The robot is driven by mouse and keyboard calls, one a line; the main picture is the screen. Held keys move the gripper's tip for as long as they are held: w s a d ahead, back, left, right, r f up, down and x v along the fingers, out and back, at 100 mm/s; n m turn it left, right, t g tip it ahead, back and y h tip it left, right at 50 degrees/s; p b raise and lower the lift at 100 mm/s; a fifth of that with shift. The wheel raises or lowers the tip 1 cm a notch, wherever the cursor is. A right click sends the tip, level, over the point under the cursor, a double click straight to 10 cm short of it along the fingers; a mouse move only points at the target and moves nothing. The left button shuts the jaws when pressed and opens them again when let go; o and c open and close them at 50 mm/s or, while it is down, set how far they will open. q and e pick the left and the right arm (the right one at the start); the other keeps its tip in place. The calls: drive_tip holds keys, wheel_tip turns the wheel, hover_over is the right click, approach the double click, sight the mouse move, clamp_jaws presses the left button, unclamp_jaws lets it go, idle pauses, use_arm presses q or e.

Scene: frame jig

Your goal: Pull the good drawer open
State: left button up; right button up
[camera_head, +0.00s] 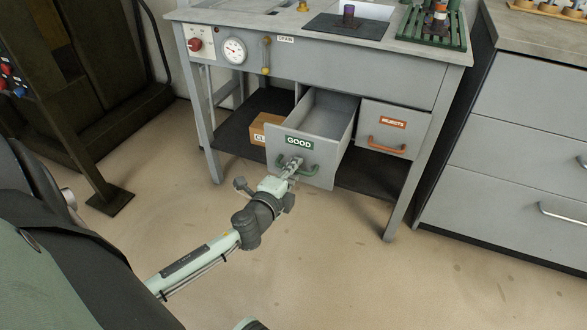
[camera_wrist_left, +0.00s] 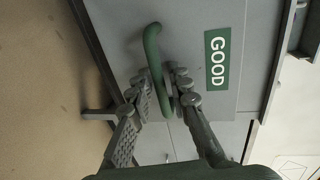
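The good drawer (camera_head: 322,118) is a grey drawer under the workbench, with a green GOOD label (camera_head: 299,143) on its front. It stands well open, and its inside shows empty. Its green handle (camera_head: 309,171) is on the front below the label; in the left wrist view the handle (camera_wrist_left: 154,52) runs between my fingers. My left gripper (camera_head: 293,165) is at the handle, with its fingers closed in on both sides of the bar; it also shows in the left wrist view (camera_wrist_left: 160,88). My right gripper is not in view.
A shut drawer labelled REJECTS (camera_head: 393,124) with an orange handle is to the right. A cardboard box (camera_head: 262,126) sits on the lower shelf (camera_head: 233,135). A bench leg (camera_head: 400,208) and a grey cabinet (camera_head: 515,150) stand right. The floor in front is clear.

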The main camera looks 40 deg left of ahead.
use_arm(q)
drive_tip(key=v, duration=1.2)
drive_tip(key=s+a+f+n+g+y+p, duration=0.2)
drive_tip(key=s+f+n+g+p, duration=0.2)
drive_tip(key=f+n+g, duration=0.4)
drive_tip(key=s+d+f+n+g+h+p, duration=0.1)
drive_tip(key=s+d+f+n+g+h, duration=0.3)
drive_tip(key=d, duration=0.4)
drive_tip(key=s+f+n, duration=0.1)
drive_tip(key=s, duration=0.1)
drive_tip(key=shift+s+f+n+p, duration=0.2)
drive_tip(key=shift+s+n+p, duration=0.1)
drive_tip(key=shift+s+p, duration=0.1)
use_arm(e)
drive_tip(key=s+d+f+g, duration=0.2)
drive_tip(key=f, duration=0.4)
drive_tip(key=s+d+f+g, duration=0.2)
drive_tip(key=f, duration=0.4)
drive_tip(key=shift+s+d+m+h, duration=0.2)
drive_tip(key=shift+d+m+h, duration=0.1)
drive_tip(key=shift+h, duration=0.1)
use_arm(q)
drive_tip(key=shift+w, duration=0.15)
